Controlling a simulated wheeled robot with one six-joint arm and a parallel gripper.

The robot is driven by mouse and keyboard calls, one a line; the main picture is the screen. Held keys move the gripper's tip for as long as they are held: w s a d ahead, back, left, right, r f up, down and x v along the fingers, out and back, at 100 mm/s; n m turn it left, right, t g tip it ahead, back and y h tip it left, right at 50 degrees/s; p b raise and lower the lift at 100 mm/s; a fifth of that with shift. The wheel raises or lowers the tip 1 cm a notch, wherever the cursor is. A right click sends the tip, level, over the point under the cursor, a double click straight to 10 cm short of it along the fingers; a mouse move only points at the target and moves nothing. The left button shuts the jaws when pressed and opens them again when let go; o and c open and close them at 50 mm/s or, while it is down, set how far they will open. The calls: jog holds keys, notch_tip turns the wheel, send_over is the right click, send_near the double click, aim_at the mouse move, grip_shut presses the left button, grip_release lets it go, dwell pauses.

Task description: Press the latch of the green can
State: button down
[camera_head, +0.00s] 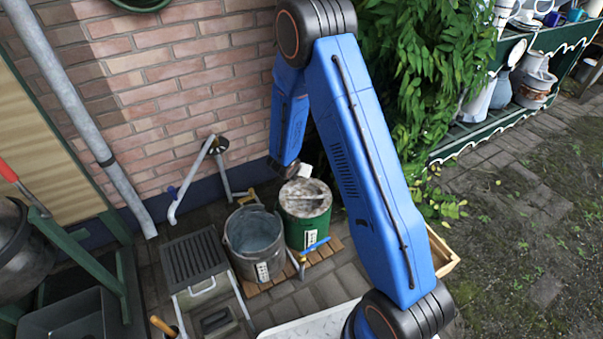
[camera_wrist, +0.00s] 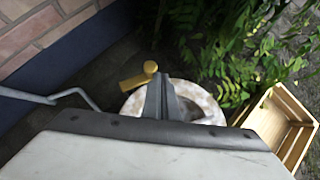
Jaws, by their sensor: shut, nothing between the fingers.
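The green can (camera_head: 307,232) stands on a wooden slatted base by the brick wall. Its worn, pale lid (camera_head: 304,197) faces up and also shows in the wrist view (camera_wrist: 201,101), partly hidden behind my gripper. A blue lever (camera_head: 316,246) is at the can's front; I cannot tell whether it is the latch. My gripper is above the can's back part in the head view (camera_head: 302,172). In the wrist view its fingers (camera_wrist: 160,82) are closed together and empty, in front of the lid; contact cannot be told. A brass-yellow fitting (camera_wrist: 139,79) shows just left of the fingers.
A grey metal bucket (camera_head: 255,243) stands close to the can's left. A grey pipe (camera_head: 187,187) bends out near the wall. A wooden crate (camera_wrist: 277,123) is to the right. Leafy vines (camera_head: 405,80) hang behind my arm. Open paving lies at the right.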

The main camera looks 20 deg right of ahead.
jog(key=shift+w+d, duration=0.65)
jog(key=shift+w, duration=0.15)
jog(key=shift+w+d, duration=0.1)
jog(key=shift+w, duration=0.05)
dwell(0.4)
dwell(0.4)
